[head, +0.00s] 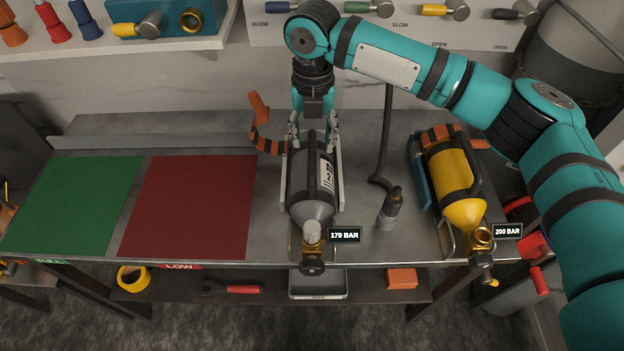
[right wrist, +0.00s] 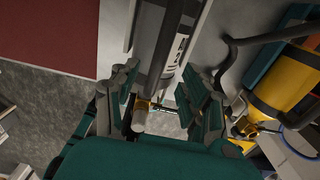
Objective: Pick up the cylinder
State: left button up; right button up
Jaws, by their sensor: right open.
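A grey cylinder (head: 312,190) with a white label and dark bands lies in a cradle at the middle of the bench, its valve toward the front edge. A tag (head: 344,235) beside it reads 170 BAR. A yellow cylinder (head: 452,173) lies in another holder to the right, with a 200 BAR tag (head: 507,232). My right gripper (head: 314,130) is open and points down at the far end of the grey cylinder. In the right wrist view, the grey cylinder (right wrist: 161,45) shows between its spread fingers; contact cannot be told. My left gripper is not in view.
A green mat (head: 75,205) and a red mat (head: 190,205), marked LOW, lie empty on the left. An orange strap (head: 262,130) stands beside the grey cylinder's cradle. A hose with a nozzle (head: 390,208) stands between the cylinders. A shelf with tools is below.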

aim_at(312, 152)
jog(key=shift+s+f, duration=0.1)
jog(key=shift+f, duration=0.8)
notch_tip(312, 152, down, 4)
jog(key=shift+a+r+p, duration=0.1)
jog(key=shift+r+p, duration=0.1)
jog(key=shift+p, duration=0.55)
jog(key=shift+f, duration=0.4)
grip_shut()
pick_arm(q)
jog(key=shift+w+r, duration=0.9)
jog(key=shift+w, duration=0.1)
pick_arm(e)
jog(key=shift+w, duration=0.3)
jog(key=shift+r, duration=0.1)
